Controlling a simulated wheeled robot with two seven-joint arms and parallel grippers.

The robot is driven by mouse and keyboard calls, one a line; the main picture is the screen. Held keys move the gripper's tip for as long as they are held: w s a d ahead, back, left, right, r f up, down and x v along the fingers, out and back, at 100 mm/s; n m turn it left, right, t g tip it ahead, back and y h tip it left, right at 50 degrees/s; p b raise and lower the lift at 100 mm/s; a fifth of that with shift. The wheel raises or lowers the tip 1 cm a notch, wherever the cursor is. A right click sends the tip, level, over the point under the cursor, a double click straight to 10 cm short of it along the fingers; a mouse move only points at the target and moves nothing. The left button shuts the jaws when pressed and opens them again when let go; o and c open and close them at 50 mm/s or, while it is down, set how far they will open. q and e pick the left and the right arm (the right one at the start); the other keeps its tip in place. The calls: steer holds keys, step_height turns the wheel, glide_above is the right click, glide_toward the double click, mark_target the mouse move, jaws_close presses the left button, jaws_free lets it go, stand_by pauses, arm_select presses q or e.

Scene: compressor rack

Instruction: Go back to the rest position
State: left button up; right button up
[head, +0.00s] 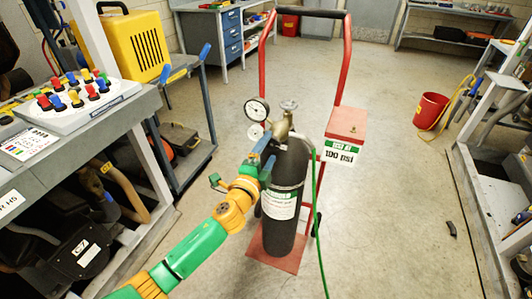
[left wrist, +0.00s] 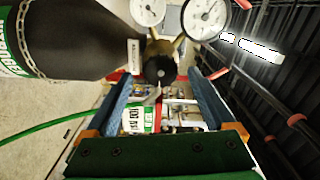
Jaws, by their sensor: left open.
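My left gripper (head: 267,155) reaches in from the left with its blue fingers beside the top of the dark gas cylinder (head: 284,190). In the left wrist view the two fingers stand apart with nothing between them, and the round dark end of the regulator (left wrist: 160,69) shows just beyond the gap. I cannot tell whether the fingers touch the valve. Two dials show on the regulator, the larger gauge (head: 257,110) upper left of the brass valve (head: 283,124). The cylinder stands upright on a red cart (head: 271,252). My right gripper is not in view.
A bench with a panel of coloured knobs (head: 75,98) stands at left, with a blue-handled cart (head: 190,150) behind it. A red box with a 100 psi sign (head: 340,152) is on the cart. A green hose (head: 316,225) hangs down.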

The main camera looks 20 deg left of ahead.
arm_select(q)
steer(key=s, duration=0.3)
steer(key=shift+s, duration=0.3)
steer(key=s+a+f+n+g+p, duration=0.1)
steer(key=s+f+n+g, duration=0.15)
steer(key=f, duration=0.55)
steer(key=s+a+f+n+g+y+p, duration=0.1)
steer(key=s+f+n+g+p, duration=0.2)
steer(key=f, duration=0.4)
steer(key=s+a+f+n+g, duration=0.1)
steer(key=s+a+f+g, duration=0.15)
steer(key=s+f, duration=0.4)
steer(key=s+d+f+n+g+p, duration=0.1)
steer(key=s+f, duration=0.4)
steer(key=s, duration=0.5)
steer(key=s+d+f+n+g+p, duration=0.1)
steer(key=s+f+n+g, duration=0.3)
steer(key=s, duration=0.6)
steer(key=s+d+f+n+g+p, duration=0.1)
steer(key=s+f+g, duration=0.3)
steer(key=s, duration=0.6)
step_height(320, 180, down, 2)
steer(key=shift+s+f+n+p, duration=0.2)
steer(key=shift+s+n+p, duration=0.2)
steer(key=shift+n, duration=0.45)
steer(key=shift+d, duration=0.1)
